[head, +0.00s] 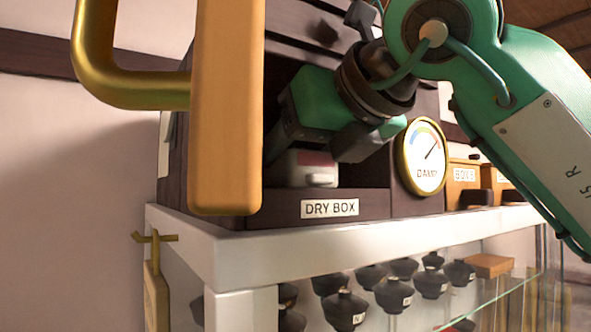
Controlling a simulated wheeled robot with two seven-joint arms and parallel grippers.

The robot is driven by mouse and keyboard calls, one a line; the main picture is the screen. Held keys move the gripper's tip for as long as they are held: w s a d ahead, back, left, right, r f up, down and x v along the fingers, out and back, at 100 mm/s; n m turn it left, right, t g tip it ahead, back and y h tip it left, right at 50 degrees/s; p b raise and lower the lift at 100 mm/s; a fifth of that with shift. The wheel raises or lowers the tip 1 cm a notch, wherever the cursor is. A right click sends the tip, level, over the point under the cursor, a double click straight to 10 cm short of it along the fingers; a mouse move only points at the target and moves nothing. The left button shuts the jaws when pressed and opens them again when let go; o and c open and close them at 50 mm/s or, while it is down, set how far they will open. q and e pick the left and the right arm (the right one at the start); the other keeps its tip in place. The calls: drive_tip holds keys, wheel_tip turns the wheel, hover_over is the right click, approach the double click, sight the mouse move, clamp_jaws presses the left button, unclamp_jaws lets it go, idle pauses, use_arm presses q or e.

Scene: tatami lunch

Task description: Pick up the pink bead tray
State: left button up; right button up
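A small tray (312,177) with a whitish front and a dull pink panel sits low inside the dark wooden dry box. It looks like the pink bead tray, but no beads can be made out. My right gripper (318,150) reaches into the box from the upper right, just above and in front of the tray. Its dark finger parts show on both sides of the tray's top. Their tips are partly hidden and in shadow, so I cannot tell whether they touch the tray. My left gripper is not in view.
The dry box (280,206) stands on a white-topped glass cabinet (340,232) holding several dark lidded bowls. A wooden door edge with a brass handle (135,92) fills the near left. A damp gauge (425,156) and small orange boxes (464,174) stand right.

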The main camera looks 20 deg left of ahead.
drive_tip(key=c, duration=0.3)
